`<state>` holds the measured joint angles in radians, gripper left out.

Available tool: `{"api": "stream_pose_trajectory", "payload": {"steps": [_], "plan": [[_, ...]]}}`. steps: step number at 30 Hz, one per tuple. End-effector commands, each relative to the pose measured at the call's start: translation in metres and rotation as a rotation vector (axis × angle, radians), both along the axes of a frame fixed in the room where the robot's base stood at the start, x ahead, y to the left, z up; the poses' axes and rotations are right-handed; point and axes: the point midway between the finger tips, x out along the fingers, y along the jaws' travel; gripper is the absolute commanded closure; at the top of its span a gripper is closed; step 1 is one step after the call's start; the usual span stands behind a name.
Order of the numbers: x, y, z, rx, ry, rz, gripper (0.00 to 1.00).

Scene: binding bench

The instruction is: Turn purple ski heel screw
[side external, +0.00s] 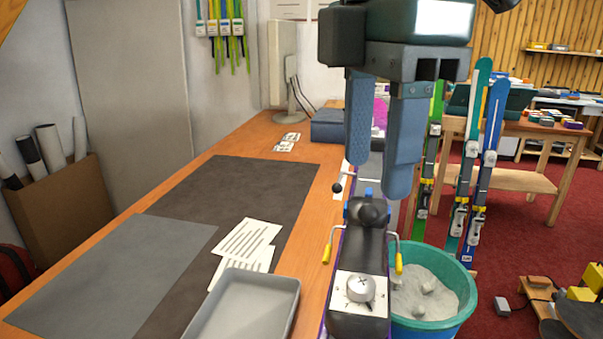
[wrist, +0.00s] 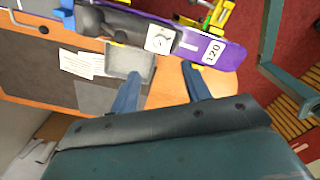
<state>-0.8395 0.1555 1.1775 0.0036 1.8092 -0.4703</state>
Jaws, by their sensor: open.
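The purple ski (wrist: 232,57) runs across the top of the wrist view with a "120" label. In the side view it is seen end-on at the bench edge, with its dark binding (side external: 364,238) on top. The silver round heel screw (side external: 360,289) with a cross slot sits on a white plate at the near end of the binding; it also shows in the wrist view (wrist: 158,42). My gripper (side external: 377,180) is open and empty, fingers pointing down, above and behind the screw. In the wrist view its blue fingertips (wrist: 161,71) are apart from the ski.
A grey tray (side external: 289,300) and papers (side external: 247,238) lie to the left on the bench. A teal bucket (side external: 464,312) stands to the right. Several upright skis (side external: 487,150) stand behind.

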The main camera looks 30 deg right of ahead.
Motion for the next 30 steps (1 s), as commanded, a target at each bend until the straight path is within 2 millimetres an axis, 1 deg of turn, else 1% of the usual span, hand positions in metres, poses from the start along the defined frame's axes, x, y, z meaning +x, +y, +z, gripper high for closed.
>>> {"api": "stream_pose_trajectory", "payload": {"steps": [14,30], "plan": [[-0.001,-0.001,-0.046,-0.002,0.001,0.0,0.53],[-0.001,-0.001,-0.108,-0.002,0.001,0.0,0.53]]}}
